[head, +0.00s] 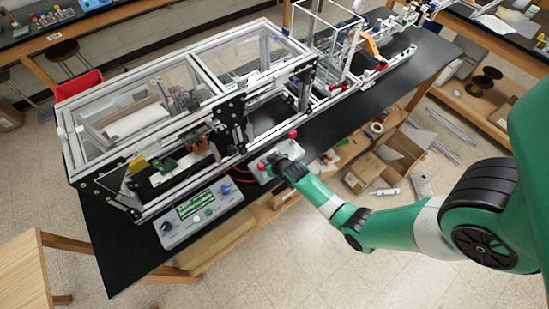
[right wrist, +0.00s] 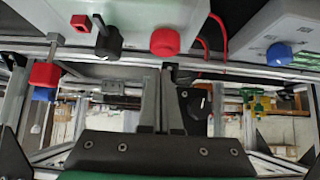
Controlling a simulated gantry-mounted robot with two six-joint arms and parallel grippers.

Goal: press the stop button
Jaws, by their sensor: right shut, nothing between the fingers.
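A pale control box (head: 265,178) stands on the black bench's front edge. It carries a round red button (head: 261,167), also in the right wrist view (right wrist: 165,41), beside a black rotary switch (right wrist: 107,38) and a small red square switch (right wrist: 80,22). No label is readable, so I cannot tell for sure which control is the stop button. My right gripper (head: 276,158) is at the box, close to the red button. In the right wrist view its fingers (right wrist: 168,75) are together and empty, just below the button in the picture; contact cannot be told. My left gripper is not in view.
An aluminium extrusion frame (head: 190,55) stands right behind the box. A grey panel with a green display (head: 200,213) lies to the left, with red wires (right wrist: 206,45) between. Another red knob (head: 292,134) is to the right. Black bench (head: 120,255) is bare at front left.

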